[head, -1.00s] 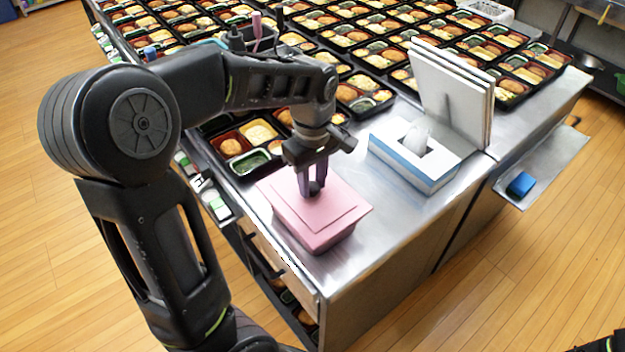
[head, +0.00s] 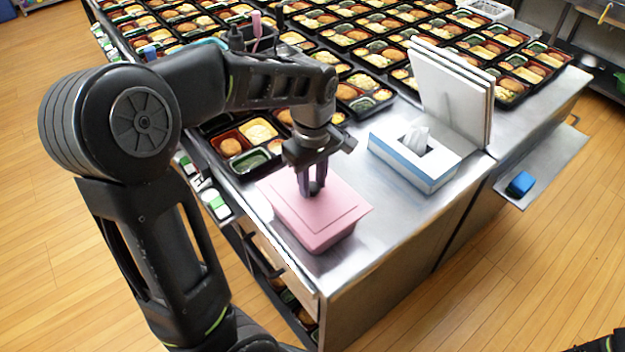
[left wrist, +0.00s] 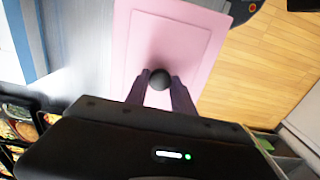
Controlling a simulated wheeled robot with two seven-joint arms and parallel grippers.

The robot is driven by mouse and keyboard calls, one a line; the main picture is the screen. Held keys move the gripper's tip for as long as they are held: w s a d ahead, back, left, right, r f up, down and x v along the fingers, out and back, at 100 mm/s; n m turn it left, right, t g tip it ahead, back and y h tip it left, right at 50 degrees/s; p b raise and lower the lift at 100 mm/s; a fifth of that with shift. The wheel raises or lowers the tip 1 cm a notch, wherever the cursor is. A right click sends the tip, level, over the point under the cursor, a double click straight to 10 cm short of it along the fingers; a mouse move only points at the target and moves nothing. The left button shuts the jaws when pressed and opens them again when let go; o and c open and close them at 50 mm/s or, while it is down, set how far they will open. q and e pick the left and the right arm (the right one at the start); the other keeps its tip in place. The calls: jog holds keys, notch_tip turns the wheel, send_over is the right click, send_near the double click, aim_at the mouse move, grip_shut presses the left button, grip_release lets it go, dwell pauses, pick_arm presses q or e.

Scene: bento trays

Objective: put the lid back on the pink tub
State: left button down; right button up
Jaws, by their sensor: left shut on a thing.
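The pink tub (head: 318,243) stands on the steel counter near its front corner. The pink lid (head: 330,205) lies flat on top of the tub and appears to cover its opening; whether it is pressed fully down I cannot tell. The lid also fills the middle of the left wrist view (left wrist: 195,45). My left gripper (head: 312,190) points straight down over the lid, its fingers shut on the dark round knob (left wrist: 160,78) at the lid's middle. My right gripper is not in view; only a dark bit of my body shows at the lower right.
A blue and white tissue box (head: 400,168) stands to the right of the tub, with upright white boards (head: 450,100) behind it. Many filled bento trays (head: 245,135) cover the counter behind. A blue sponge-like block (head: 520,184) lies on a side shelf. Bare counter lies right of the tub.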

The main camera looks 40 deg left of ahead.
pick_arm(q)
jog(key=c, duration=0.5)
grip_release()
jog(key=shift+r, duration=0.1)
jog(key=shift+r+p, duration=2.8)
jog(key=shift+r, duration=0.65)
jog(key=shift+c, duration=0.6)
grip_shut()
